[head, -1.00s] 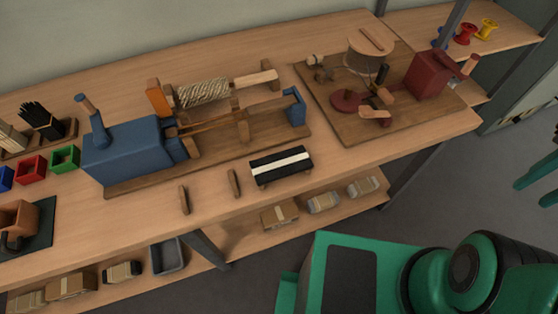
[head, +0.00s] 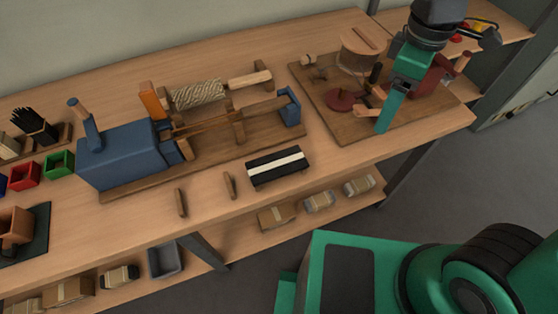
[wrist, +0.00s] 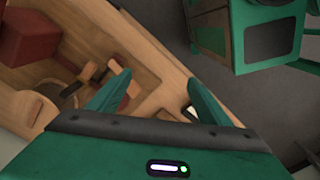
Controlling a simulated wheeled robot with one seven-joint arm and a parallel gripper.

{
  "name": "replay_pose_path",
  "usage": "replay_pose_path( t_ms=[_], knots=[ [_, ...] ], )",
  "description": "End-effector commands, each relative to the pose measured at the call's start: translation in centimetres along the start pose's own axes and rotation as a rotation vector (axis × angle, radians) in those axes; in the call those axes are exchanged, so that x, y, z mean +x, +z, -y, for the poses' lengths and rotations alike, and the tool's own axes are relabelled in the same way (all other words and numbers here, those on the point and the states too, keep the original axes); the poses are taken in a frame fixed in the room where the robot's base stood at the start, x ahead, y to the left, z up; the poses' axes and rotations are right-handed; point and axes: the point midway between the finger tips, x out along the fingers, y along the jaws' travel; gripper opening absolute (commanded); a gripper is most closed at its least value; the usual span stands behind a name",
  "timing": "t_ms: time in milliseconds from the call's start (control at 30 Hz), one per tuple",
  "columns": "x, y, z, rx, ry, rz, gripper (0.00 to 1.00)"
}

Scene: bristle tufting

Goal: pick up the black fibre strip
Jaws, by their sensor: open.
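A black block with a pale lengthwise band (head: 278,166) lies near the front edge of the workbench in the head view. It is the only dark, strip-like piece lying loose there; I cannot make out fibres on it. My gripper (head: 384,129), with green fingers, hangs over the front of the brown board at the right, well to the right of that block. In the wrist view my gripper (wrist: 160,78) shows its two fingers spread apart with nothing held between them. A small white-and-dark patch beside the right finger is mostly hidden.
The brown board (head: 350,132) carries a drum and a dark red box (head: 427,78). A blue machine (head: 125,155) stands left of the block. Black bristles (head: 36,122) stand in a holder at far left. Bare bench lies around the block. A lower shelf holds several packages.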

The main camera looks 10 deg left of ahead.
Motion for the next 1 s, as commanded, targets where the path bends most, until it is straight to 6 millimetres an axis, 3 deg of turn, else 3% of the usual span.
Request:
replay_pose_path(
  t_ms=[33, 200, 400, 600, 1000],
  knots=[
    [0.3, -2.4, 1.4, -0.119, -0.002, 0.002, 0.72],
    [1.1, -9.1, 6.4, -0.49, -0.002, -0.003, 0.72],
    [2.0, -14.2, 12.4, -0.822, -0.004, -0.008, 0.72],
    [2.6, -16.0, 15.4, -0.969, -0.006, -0.012, 0.72],
    [7.5, -16.2, 15.7, -0.983, -0.007, -0.01, 0.72]
  ],
)
